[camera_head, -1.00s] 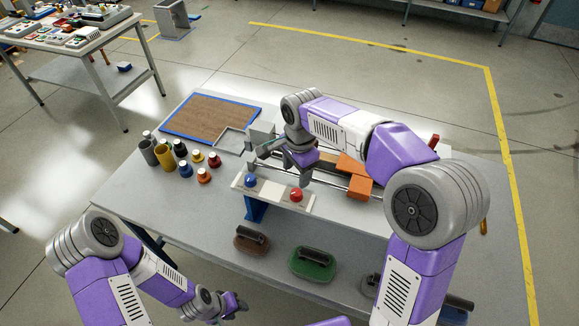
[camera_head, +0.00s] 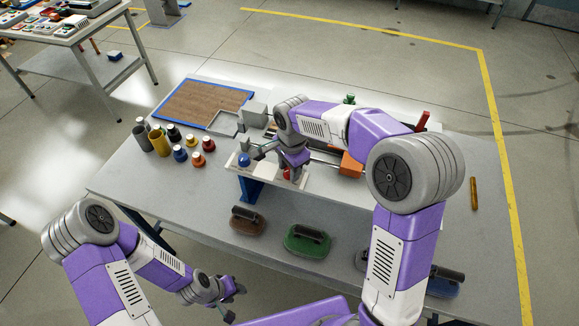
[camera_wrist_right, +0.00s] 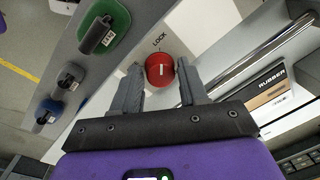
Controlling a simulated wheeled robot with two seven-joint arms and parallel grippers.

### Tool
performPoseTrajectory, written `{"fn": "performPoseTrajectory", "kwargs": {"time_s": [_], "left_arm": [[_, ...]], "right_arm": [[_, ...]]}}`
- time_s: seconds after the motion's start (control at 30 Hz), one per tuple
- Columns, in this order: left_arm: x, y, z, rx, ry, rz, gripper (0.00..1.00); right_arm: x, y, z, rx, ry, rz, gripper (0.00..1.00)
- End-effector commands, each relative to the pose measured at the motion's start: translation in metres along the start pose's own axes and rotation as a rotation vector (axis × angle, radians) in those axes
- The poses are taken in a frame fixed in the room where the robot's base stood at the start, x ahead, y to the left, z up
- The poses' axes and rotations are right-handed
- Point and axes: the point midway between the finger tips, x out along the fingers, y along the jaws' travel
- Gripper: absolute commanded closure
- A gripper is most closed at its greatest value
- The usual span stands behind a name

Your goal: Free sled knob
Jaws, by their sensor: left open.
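The red knob (camera_wrist_right: 160,70) has a white line on top and sits beside the printed word LOCK on a pale panel. In the head view the red knob (camera_head: 287,175) is mostly hidden by my right gripper (camera_head: 291,168). In the right wrist view my right gripper (camera_wrist_right: 160,78) has its fingers apart, one on each side of the knob; I cannot tell if they touch it. A blue knob (camera_head: 244,160) stands at the left end of the same panel (camera_head: 270,178). My left gripper (camera_head: 234,302) is open and empty, low in front of the table.
Metal rails (camera_wrist_right: 255,52) and an orange block (camera_head: 351,165) lie right of the knob. Several bottles and cups (camera_head: 160,143) stand at the left. Brown (camera_head: 247,221) and green (camera_head: 307,241) handled blocks are along the front. A brown board (camera_head: 204,104) lies at the back left.

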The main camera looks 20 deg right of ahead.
Motion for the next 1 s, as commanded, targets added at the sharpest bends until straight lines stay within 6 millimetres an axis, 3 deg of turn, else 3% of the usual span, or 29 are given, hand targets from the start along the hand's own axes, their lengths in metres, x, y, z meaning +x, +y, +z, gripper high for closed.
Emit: {"fn": "performPoseTrajectory", "kwargs": {"time_s": [0.03, 0.23, 0.63, 1.0], "left_arm": [[0.0000, 0.0000, 0.0000, 0.000, 0.000, 0.000, 0.58], [0.0000, 0.0000, 0.0000, 0.000, 0.000, 0.000, 0.58], [-0.0021, 0.0008, 0.0001, 0.000, 0.000, 0.000, 0.58], [-0.0089, 0.0034, 0.0004, 0.000, 0.000, 0.000, 0.58]], "right_arm": [[-0.0001, 0.0000, 0.0001, 0.000, 0.000, 0.000, 0.65], [-0.0002, 0.0000, 0.0001, 0.000, 0.000, 0.000, 0.95], [-0.0006, 0.0001, -0.0004, -0.082, -0.006, 0.000, 0.95], [-0.0013, 0.0001, -0.0013, -0.383, -0.028, -0.001, 0.95]]}}
